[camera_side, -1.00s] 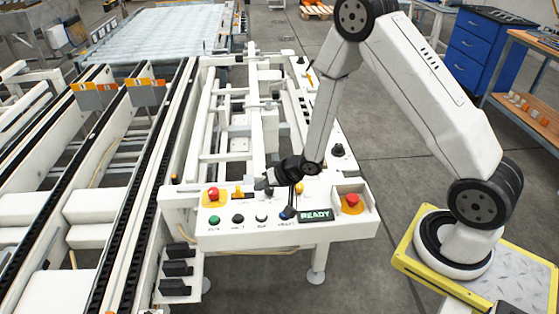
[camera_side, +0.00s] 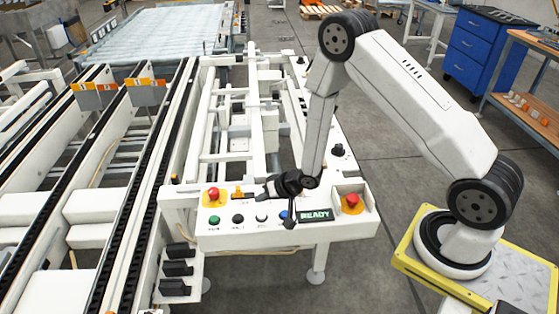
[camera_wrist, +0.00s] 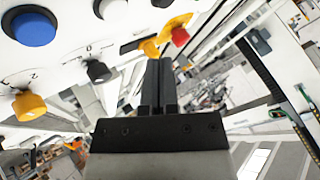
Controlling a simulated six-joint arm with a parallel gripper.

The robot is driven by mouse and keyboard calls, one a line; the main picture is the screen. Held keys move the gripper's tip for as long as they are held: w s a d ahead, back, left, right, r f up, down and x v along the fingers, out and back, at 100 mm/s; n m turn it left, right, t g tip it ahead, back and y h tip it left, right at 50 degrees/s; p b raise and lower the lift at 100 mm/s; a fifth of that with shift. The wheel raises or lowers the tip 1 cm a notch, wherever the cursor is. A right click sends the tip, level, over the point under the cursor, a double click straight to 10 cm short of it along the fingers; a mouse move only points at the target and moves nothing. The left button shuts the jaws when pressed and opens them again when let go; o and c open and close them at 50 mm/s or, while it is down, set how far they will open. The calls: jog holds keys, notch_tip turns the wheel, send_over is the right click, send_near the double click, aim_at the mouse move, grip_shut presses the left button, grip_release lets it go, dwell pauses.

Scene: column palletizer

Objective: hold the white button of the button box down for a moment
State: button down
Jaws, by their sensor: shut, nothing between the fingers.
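The white button (camera_side: 261,217) is in the front row of the button box (camera_side: 225,240), between a black button (camera_side: 238,219) and a partly hidden blue button (camera_side: 284,215). In the wrist view the white button (camera_wrist: 110,8) is cut by the top edge, with the blue button (camera_wrist: 33,28) left of it. My gripper (camera_side: 260,190) points left behind the button row, apart from the white button. In the wrist view the shut fingers (camera_wrist: 158,65) have nothing between them and point toward the yellow switch. Their exact height over the panel is unclear.
A red mushroom button (camera_side: 213,193) and a yellow switch (camera_side: 238,194) stand left of my gripper. A second red mushroom button (camera_side: 352,200) and the READY display (camera_side: 316,215) lie to the right. In the wrist view a yellow knob (camera_wrist: 28,105) and a black knob (camera_wrist: 98,70) stand close by.

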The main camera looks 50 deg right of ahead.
aim_at(258, 215)
jog(key=shift+f, duration=2.15)
jog(key=shift+f, duration=0.9)
dwell(2.5)
jog(key=shift+r, duration=0.25)
dwell(1.2)
jog(key=shift+r, duration=0.65)
jog(key=shift+r, duration=0.1)
